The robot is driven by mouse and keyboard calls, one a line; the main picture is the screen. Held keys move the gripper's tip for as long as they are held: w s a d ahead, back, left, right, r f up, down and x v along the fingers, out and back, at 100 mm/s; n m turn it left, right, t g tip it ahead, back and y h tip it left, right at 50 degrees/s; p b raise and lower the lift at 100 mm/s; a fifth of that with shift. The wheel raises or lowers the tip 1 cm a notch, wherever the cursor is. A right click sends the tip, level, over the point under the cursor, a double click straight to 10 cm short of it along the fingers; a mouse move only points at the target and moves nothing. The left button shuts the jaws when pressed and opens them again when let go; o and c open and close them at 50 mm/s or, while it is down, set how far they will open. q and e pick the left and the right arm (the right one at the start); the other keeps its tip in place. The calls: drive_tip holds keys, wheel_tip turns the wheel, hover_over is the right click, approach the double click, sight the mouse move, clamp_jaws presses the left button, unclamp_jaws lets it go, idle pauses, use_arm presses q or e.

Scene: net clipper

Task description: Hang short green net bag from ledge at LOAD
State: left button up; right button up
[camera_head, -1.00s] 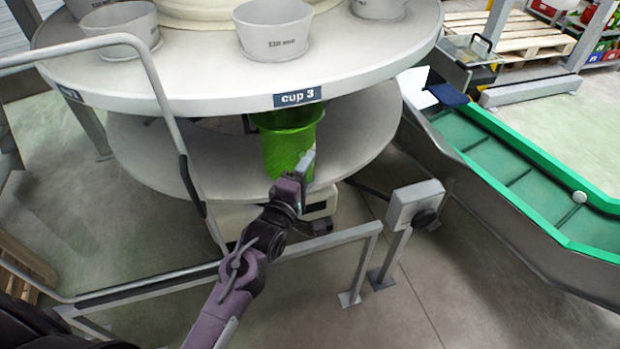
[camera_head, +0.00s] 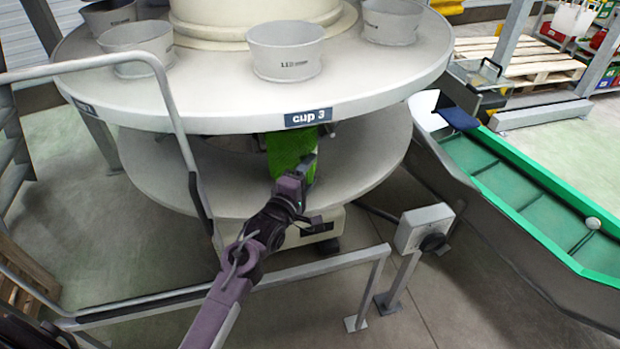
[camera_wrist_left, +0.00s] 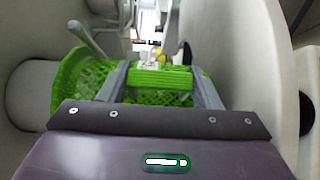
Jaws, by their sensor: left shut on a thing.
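My left gripper (camera_head: 304,168) reaches in from the front and is shut on the bag. In the left wrist view the fingers (camera_wrist_left: 160,84) clasp a green part of it, with open green mesh (camera_wrist_left: 85,78) spreading to the left. The ledge and the bag's contact with it cannot be made out. My right gripper is not in view.
The upper disc (camera_head: 200,112) carries several grey cups and overhangs the lower disc (camera_head: 180,180). A grey guard rail (camera_head: 168,100) stands at the left. A post with a grey box (camera_head: 425,225) stands to the right of my arm. A green conveyor (camera_head: 520,195) runs along the right.

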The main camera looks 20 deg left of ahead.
use_arm(q)
drive_tip(key=shift+w+a, duration=0.1)
drive_tip(key=shift+f, duration=0.2)
idle(0.4)
drive_tip(key=o, duration=1.2)
drive_tip(key=shift+c, duration=0.2)
drive_tip(key=shift+s+f, duration=0.1)
drive_tip(key=shift+s, duration=0.25)
drive_tip(key=s+a+b, duration=0.1)
drive_tip(key=s, duration=0.6)
drive_tip(key=shift+b, duration=0.4)
drive_tip(key=shift+a, duration=0.1)
